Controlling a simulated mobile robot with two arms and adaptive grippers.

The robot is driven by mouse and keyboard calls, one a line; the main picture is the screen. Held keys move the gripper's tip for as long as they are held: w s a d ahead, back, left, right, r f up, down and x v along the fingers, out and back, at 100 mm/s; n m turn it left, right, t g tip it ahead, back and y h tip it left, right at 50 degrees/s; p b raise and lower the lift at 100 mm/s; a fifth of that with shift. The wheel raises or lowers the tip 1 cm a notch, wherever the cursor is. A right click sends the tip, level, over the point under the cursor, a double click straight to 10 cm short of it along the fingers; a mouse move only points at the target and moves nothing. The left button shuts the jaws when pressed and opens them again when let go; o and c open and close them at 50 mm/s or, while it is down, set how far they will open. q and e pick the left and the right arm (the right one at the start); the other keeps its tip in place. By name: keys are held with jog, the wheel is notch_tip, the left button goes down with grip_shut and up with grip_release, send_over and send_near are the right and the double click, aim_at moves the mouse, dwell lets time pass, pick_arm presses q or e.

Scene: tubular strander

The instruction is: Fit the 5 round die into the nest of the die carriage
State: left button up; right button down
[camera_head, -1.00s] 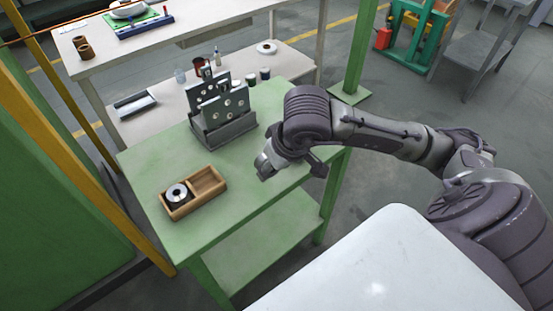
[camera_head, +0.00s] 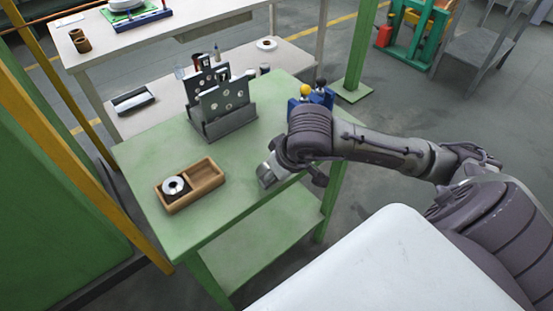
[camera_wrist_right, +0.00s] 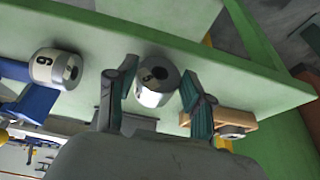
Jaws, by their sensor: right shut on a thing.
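My right gripper (camera_head: 267,176) reaches over the right edge of the green table in the head view. In the right wrist view the right gripper (camera_wrist_right: 158,80) is shut on a light round die (camera_wrist_right: 153,88) with a dark bore; its mark is not clearly legible. The held die is hidden in the head view. A blue fixture (camera_head: 326,97) with yellow and black knobs, possibly the die carriage, stands at the table's back right, partly behind my arm. In the wrist view a die marked like a 6 (camera_wrist_right: 58,68) is at the blue fixture (camera_wrist_right: 36,101). My left gripper is not in view.
A two-compartment wooden tray (camera_head: 201,196) holds a ring-like die (camera_head: 176,186) in its left compartment; the right one is empty. A grey rack (camera_head: 232,124) with upright perforated plates stands behind. The green table (camera_head: 245,185) is clear between tray and rack.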

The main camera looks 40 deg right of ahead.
dwell(0.3)
jog(key=shift+c, duration=1.8)
grip_release()
jog(key=shift+f, duration=0.1)
jog(key=v, duration=0.7)
jog(key=shift+r, duration=0.3)
